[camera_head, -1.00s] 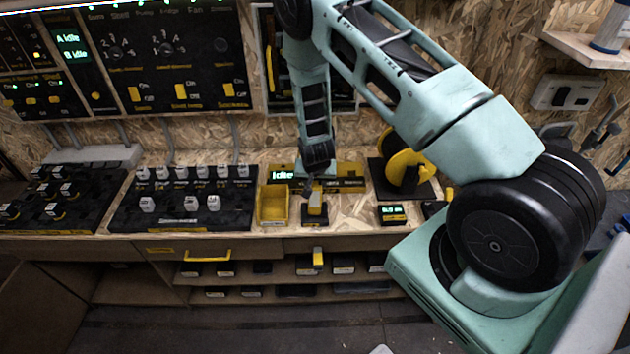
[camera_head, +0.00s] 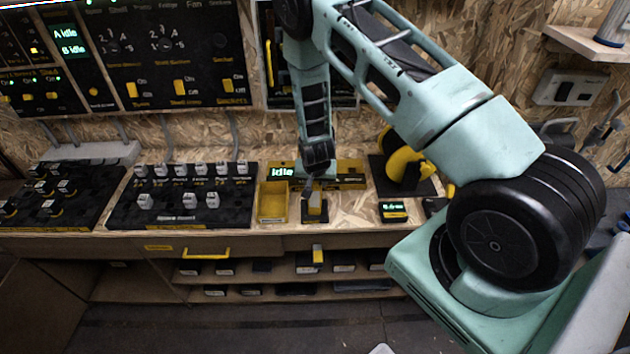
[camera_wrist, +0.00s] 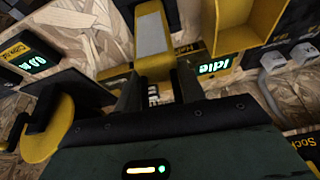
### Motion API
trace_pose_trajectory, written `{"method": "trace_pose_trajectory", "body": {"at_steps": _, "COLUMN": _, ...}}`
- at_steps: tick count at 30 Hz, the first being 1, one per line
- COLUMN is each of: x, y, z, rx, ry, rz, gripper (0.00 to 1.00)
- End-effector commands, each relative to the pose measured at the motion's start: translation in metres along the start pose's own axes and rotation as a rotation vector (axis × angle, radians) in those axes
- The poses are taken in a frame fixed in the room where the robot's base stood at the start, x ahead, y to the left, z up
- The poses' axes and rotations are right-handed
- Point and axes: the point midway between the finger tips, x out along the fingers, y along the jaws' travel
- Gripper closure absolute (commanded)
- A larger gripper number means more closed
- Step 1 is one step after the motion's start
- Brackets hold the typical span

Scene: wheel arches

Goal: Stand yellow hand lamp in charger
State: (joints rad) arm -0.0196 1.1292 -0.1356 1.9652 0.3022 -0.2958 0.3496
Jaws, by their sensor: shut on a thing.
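In the wrist view the lamp (camera_wrist: 151,35) extends away from between the two dark fingers (camera_wrist: 157,85).
An open yellow bin (camera_head: 273,207) stands close left of the charger. A small display box (camera_head: 393,211) and a yellow reel (camera_head: 407,162) are to the right. Another yellow-and-grey item (camera_head: 318,255) is on the shelf below. A sign reading "Idle" (camera_head: 282,172) is behind.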

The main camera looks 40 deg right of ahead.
Motion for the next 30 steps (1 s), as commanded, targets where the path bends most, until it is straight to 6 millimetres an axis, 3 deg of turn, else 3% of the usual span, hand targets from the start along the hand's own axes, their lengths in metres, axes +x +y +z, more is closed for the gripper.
{"method": "trace_pose_trajectory", "body": {"at_steps": 29, "x": 0.004, "y": 0.0003, "z": 0.0013, "rx": 0.0, "ry": 0.001, "rz": 0.0, "gripper": 1.0}}
{"method": "trace_pose_trajectory", "body": {"at_steps": 30, "x": 0.004, "y": 0.0003, "z": 0.0013, "rx": 0.0, "ry": 0.001, "rz": 0.0, "gripper": 0.49}}
